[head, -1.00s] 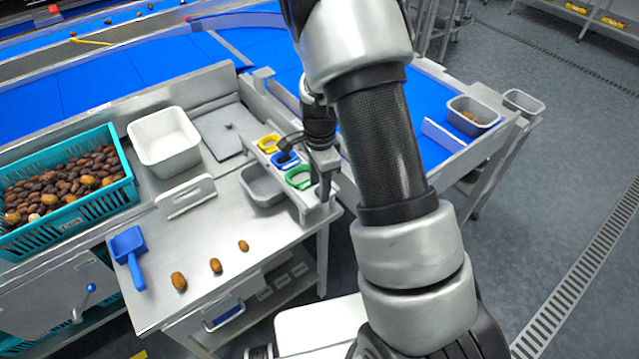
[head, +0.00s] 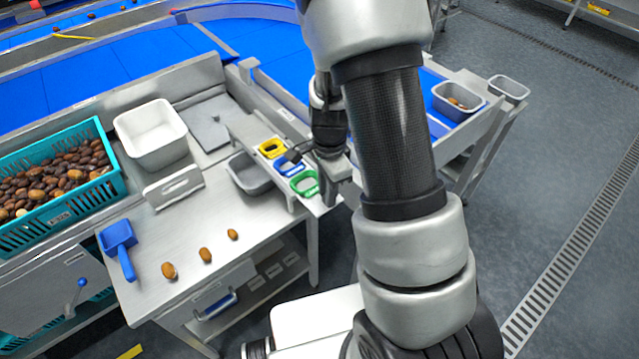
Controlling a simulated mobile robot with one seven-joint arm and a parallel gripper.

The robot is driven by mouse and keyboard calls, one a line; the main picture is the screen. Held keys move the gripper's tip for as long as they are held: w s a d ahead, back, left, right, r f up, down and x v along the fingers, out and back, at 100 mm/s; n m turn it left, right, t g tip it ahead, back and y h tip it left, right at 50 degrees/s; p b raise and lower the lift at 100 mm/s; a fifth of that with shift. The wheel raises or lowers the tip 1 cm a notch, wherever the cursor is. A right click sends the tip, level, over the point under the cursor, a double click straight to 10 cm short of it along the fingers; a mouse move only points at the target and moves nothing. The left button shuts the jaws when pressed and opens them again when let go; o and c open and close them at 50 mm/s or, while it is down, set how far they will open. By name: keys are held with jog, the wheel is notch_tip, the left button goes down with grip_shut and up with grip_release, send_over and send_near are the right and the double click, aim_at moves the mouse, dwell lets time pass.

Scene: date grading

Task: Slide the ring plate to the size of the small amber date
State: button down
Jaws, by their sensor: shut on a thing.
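The ring plate, with a yellow ring (head: 272,148), a blue ring (head: 288,165) and a green ring (head: 304,183), sits on a sloping metal rail at the right end of the bench. My gripper (head: 293,156) is shut on the plate beside the blue ring; my wrist and arm hide part of the grip. Three dates lie in a row on the bench front: a larger brown one (head: 169,270), a middle one (head: 205,255) and a small amber one (head: 233,234) at the right, the smallest.
A grey bin (head: 238,172) stands beside the rail. A white tub (head: 150,120), a teal crate (head: 60,222) of dates and a blue scoop (head: 117,238) are on the left. A blue conveyor (head: 140,75) runs behind. Another grey bin (head: 440,100) stands at the right.

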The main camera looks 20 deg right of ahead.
jog(key=shift+s+f, duration=0.1)
jog(key=shift+s, duration=0.15)
jog(key=c, duration=1.5)
grip_release()
jog(key=shift+d, duration=0.1)
jog(key=shift+c, duration=0.2)
jog(key=shift+r, duration=0.35)
notch_tip(320, 180, up, 17)
jog(key=p, duration=0.2)
jog(key=shift+f, duration=0.1)
